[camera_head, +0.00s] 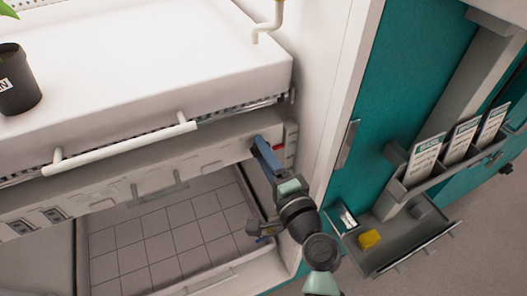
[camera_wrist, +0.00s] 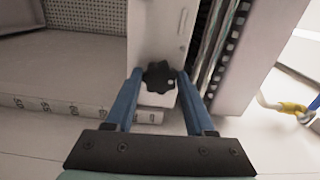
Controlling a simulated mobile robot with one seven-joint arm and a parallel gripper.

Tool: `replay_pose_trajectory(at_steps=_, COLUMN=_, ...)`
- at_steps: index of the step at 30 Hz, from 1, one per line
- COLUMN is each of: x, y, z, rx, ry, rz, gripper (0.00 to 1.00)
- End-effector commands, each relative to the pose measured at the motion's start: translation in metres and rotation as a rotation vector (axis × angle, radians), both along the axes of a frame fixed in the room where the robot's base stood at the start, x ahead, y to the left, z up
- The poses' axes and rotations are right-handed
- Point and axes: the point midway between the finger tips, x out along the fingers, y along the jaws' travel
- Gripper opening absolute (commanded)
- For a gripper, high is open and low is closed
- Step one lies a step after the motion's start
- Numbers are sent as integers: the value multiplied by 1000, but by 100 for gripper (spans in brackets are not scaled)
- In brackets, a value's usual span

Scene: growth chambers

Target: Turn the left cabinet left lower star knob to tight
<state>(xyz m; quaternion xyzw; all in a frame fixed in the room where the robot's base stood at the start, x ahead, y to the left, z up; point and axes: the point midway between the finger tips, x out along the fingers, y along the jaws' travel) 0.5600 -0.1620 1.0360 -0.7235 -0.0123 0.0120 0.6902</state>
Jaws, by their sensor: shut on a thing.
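A black star knob (camera_wrist: 160,77) sits on a pale panel in the wrist view, between the two blue fingers of my gripper (camera_wrist: 159,74). The fingers are shut on the knob from both sides. In the head view my gripper (camera_head: 262,148) reaches up to the right end of the cabinet's front rail (camera_head: 205,157). The knob itself is mostly hidden there by the fingers. I cannot tell from these views how tight the knob is.
A white bar handle (camera_head: 120,148) runs above the rail. The tiled chamber floor (camera_head: 165,235) lies below. To the right are a teal cabinet (camera_head: 385,120), a grey holder with cards (camera_head: 425,180) and a tray with a yellow block (camera_head: 369,239). A potted plant (camera_head: 17,85) stands at upper left.

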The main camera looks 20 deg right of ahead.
Motion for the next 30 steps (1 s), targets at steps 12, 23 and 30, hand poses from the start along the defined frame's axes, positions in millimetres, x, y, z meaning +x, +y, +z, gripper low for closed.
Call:
replay_pose_trajectory(at_steps=12, x=0, y=0, z=0, rx=66, ry=2, rz=-1, gripper=0)
replay_pose_trajectory(at_steps=23, x=0, y=0, z=0, rx=66, ry=2, rz=-1, gripper=69)
replay_pose_trajectory(at_steps=30, x=0, y=0, z=0, rx=64, ry=2, rz=0, gripper=84)
